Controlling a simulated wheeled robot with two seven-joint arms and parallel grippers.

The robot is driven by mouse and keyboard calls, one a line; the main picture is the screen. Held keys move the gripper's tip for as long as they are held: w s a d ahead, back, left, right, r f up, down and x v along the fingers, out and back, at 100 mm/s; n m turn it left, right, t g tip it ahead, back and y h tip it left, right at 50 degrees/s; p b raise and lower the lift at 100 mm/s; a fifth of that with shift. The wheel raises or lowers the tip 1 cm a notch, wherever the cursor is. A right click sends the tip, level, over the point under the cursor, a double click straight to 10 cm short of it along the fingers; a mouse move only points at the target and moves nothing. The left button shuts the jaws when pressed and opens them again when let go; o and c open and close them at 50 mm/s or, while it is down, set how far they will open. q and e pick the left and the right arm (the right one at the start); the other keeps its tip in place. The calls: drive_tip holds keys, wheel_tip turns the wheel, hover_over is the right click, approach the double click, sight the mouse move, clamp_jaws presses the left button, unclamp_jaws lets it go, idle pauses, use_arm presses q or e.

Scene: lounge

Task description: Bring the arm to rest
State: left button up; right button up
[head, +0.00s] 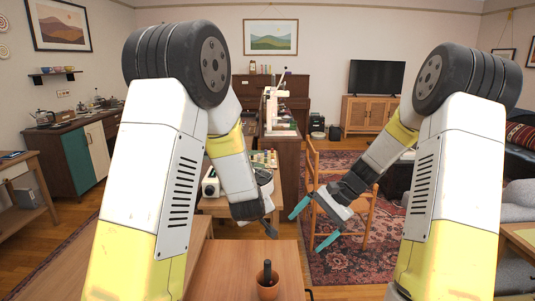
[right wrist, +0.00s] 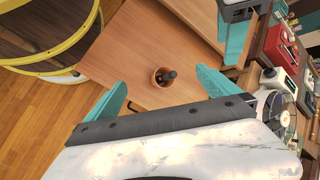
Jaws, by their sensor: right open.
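My right gripper (head: 314,225) is in the middle of the head view, with its two teal fingers spread and nothing between them. It is above and to the right of a small wooden table (head: 235,268). In the right wrist view the same fingers frame the tabletop (right wrist: 130,55) from a distance. My left gripper (head: 268,222) hangs left of the right one, over the table's far side. It is seen edge-on, so its jaw gap is hidden.
A terracotta pot (head: 268,291) with a dark upright object stands on the table, apart from both grippers. It also shows in the right wrist view (right wrist: 157,82). A wooden chair (head: 345,200) stands close behind the right gripper. The patterned rug (head: 340,268) is partly clear.

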use_arm(q)
drive_tip(key=s+a+r+m+g+h, duration=0.2)
drive_tip(key=s+a+r+m+h, duration=0.15)
drive_tip(key=s+r, duration=0.95)
drive_tip(key=s+a+r+m+g+y, duration=0.1)
drive_tip(key=s+a+r, duration=0.2)
drive_tip(key=s, duration=0.5)
drive_tip(key=s+a+r+m+y, duration=0.1)
drive_tip(key=s+a+r, duration=0.2)
drive_tip(key=s, duration=0.5)
drive_tip(key=shift+a+r+g, duration=0.2)
drive_tip(key=shift+a+g, duration=0.2)
drive_tip(key=shift+a, duration=0.5)
use_arm(e)
drive_tip(key=s+d+r+n+t+h, duration=0.2)
drive_tip(key=s+r+n+t+h, duration=0.3)
drive_tip(key=s+r, duration=1.3)
drive_tip(key=s+n+t, duration=0.1)
drive_tip(key=s+n, duration=0.2)
drive_tip(key=n, duration=0.1)
drive_tip(key=shift+s+r, duration=0.15)
drive_tip(key=shift+r, duration=0.15)
use_arm(q)
drive_tip(key=shift+s, duration=0.1)
